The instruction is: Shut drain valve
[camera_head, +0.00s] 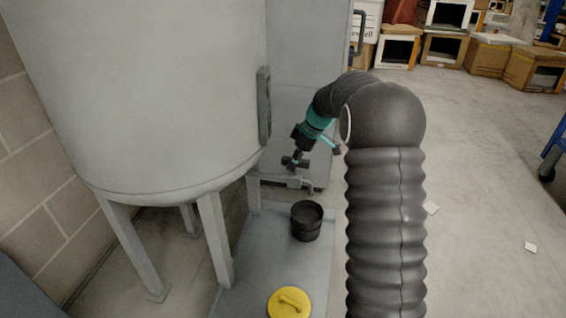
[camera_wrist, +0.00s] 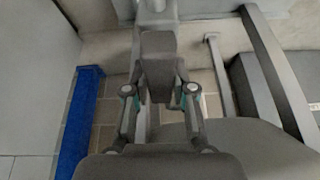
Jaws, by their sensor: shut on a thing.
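The drain valve (camera_head: 298,182) is a small grey fitting with a down-turned spout, low beside the big grey tank (camera_head: 150,90). My gripper (camera_head: 294,160) reaches down to it from above and is shut on the valve's handle. In the wrist view, my gripper's fingers (camera_wrist: 160,92) stand on both sides of a dark grey block (camera_wrist: 159,62), which seems to be the handle. A grey pipe (camera_wrist: 155,18) shows beyond it. The handle's exact angle is hard to tell, as my gripper covers most of it in the head view.
A black bucket (camera_head: 307,222) stands on the grey base below the spout, and a yellow lid (camera_head: 289,303) lies nearer. The tank's legs (camera_head: 214,240) are left of the valve. A grey cabinet (camera_head: 303,110) stands behind. Open floor (camera_head: 480,200) lies to the right.

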